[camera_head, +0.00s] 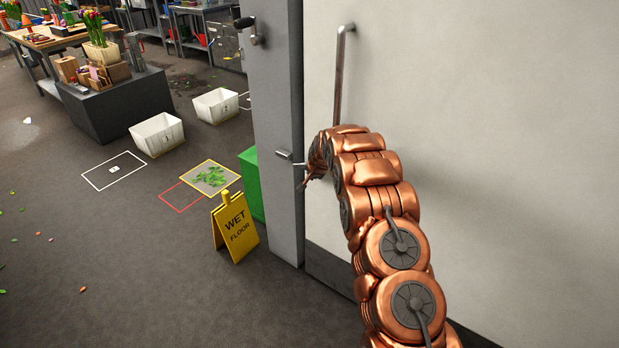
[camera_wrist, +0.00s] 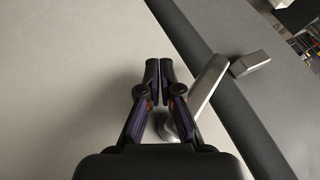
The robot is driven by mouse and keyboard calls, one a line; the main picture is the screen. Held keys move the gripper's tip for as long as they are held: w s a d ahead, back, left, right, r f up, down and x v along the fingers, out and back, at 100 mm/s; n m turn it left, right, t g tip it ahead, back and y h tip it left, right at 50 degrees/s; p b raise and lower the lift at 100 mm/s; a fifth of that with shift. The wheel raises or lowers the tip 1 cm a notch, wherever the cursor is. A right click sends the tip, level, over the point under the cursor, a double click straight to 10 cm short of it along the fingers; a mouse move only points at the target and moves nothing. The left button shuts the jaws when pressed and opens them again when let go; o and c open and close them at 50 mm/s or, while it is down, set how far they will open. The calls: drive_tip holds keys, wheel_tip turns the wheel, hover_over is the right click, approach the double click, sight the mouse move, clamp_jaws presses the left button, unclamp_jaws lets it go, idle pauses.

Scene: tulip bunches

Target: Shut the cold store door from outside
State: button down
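The cold store door (camera_head: 480,120) is the large pale panel filling the right of the head view; it also fills the left of the wrist view (camera_wrist: 60,70). Its edge lies along the grey frame post (camera_head: 275,100) with no clear gap visible. A long vertical pull bar (camera_head: 340,75) is on its face. In the wrist view a silver lever handle (camera_wrist: 207,90) slants up right, and a small metal block (camera_wrist: 248,64) sits on the dark grey strip. My gripper (camera_wrist: 159,69) has its fingertips nearly together, beside the lever, with nothing visible between them.
A yellow wet floor sign (camera_head: 235,228) and a green box (camera_head: 252,183) stand just left of the post. White crates (camera_head: 157,134) and a dark block (camera_head: 110,105) are further back. The floor at lower left is mostly clear, with scattered leaves.

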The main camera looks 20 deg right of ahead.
drive_tip(key=b+v, duration=0.2)
drive_tip(key=v, duration=0.9)
drive_tip(key=shift+s+d+f, duration=0.3)
drive_tip(key=shift+d, duration=0.25)
drive_tip(key=s+a+r+n+g+p, duration=0.15)
drive_tip(key=s+a+r, duration=0.25)
drive_tip(key=s, duration=0.5)
drive_tip(key=s+a+r+n+g+y+p, duration=0.1)
drive_tip(key=s+a+r+n+g, duration=0.15)
drive_tip(key=s+r, duration=0.4)
drive_tip(key=s+a+r+n+g+p, duration=0.15)
drive_tip(key=s+a, duration=0.35)
drive_tip(key=s, duration=0.5)
drive_tip(key=s+r+n+g+p, duration=0.1)
drive_tip(key=s+r+n+g, duration=0.1)
drive_tip(key=s, duration=1.4)
drive_tip(key=s+a+r+n+g+p, duration=0.1)
drive_tip(key=s+r+n, duration=0.1)
drive_tip(key=s, duration=1.5)
drive_tip(key=shift+a+r+g+h, duration=0.2)
drive_tip(key=shift+r+g+h, duration=0.15)
drive_tip(key=shift+r, duration=0.2)
